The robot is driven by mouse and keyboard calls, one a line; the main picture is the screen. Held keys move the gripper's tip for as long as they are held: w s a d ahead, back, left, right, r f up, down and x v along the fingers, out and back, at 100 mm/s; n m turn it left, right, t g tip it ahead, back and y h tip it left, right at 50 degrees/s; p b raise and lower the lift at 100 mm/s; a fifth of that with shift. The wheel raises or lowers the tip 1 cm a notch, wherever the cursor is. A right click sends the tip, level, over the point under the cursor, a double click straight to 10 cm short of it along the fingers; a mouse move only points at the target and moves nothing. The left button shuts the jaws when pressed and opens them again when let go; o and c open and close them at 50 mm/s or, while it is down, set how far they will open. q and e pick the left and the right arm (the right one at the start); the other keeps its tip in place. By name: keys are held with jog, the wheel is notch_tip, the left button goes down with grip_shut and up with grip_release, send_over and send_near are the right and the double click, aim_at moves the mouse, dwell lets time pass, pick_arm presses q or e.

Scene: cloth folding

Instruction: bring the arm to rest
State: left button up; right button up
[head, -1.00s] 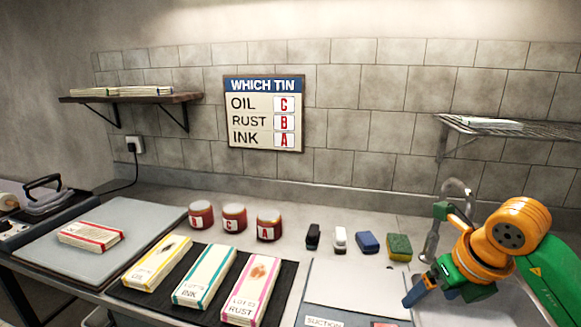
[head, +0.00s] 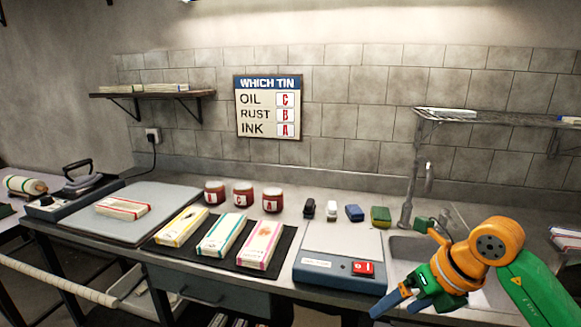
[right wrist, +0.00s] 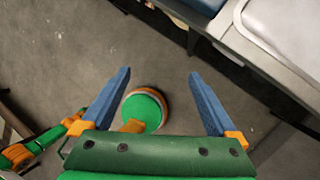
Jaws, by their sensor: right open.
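My right gripper (head: 395,300) is held in front of the counter's front edge, at the right, by the sink. In the right wrist view its two blue fingers (right wrist: 158,100) are spread wide with nothing between them, above the grey floor. My left gripper does not show in the head view. Some green and orange parts of mine show at the lower left of the right wrist view.
Folded cloths (head: 222,236) lie on a dark mat on the counter (head: 330,208). The sink (head: 408,247) is behind my right gripper.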

jog(key=w+a+f+m+t+y, duration=0.1)
jog(key=a+f+m+y, duration=0.2)
jog(key=a+y, duration=0.35)
jog(key=w+a+f+m+y, duration=0.1)
jog(key=a+f+m+y, duration=0.2)
jog(key=a+y, duration=0.3)
jog(key=s+d+f+m+t+h, duration=0.1)
jog(key=d+f+m+t+h, duration=0.4)
jog(key=f+m, duration=0.6)
jog(key=s+d+f+m+t+h, duration=0.1)
jog(key=d+f+m+t+h, duration=0.4)
jog(key=f+m, duration=0.6)
jog(key=s+d+f+m+g+h, duration=0.25)
jog(key=s+f+g, duration=0.25)
jog(key=s+f, duration=0.5)
jog(key=s+d+f+m+g+h, duration=0.1)
jog(key=s+f+m+g+h, duration=0.25)
jog(key=s+f, duration=0.65)
jog(key=s+a+f+m+g, duration=0.1)
jog(key=s+g, duration=0.4)
jog(key=s, duration=1.1)
jog(key=shift+s+a+f+m, duration=0.2)
jog(key=shift+a+m, duration=0.1)
jog(key=shift+m, duration=0.2)
